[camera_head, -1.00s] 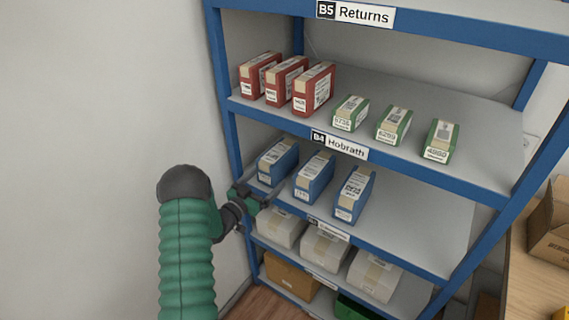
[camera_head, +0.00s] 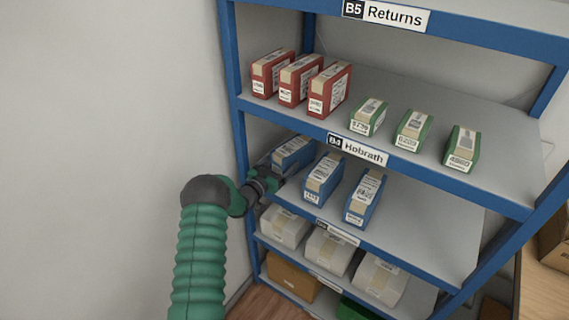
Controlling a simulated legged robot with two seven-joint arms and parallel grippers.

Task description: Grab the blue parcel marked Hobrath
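Three blue parcels stand on one shelf: the left one (camera_head: 294,152), the middle one (camera_head: 323,178) and the right one (camera_head: 366,198). Their print is too small to read. A "Hobrath" sign (camera_head: 358,150) is on the edge of the shelf just above them. My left gripper (camera_head: 282,172) is at the front of the left blue parcel and hides its lower front end. I cannot tell whether its fingers are around the parcel or only beside it. My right gripper is not in view.
Red parcels (camera_head: 301,80) and green parcels (camera_head: 412,130) stand on the shelf above. White packages (camera_head: 328,250) lie on the shelf below. The blue left post (camera_head: 236,120) is close to my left arm. The blue parcels' shelf has free room at right.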

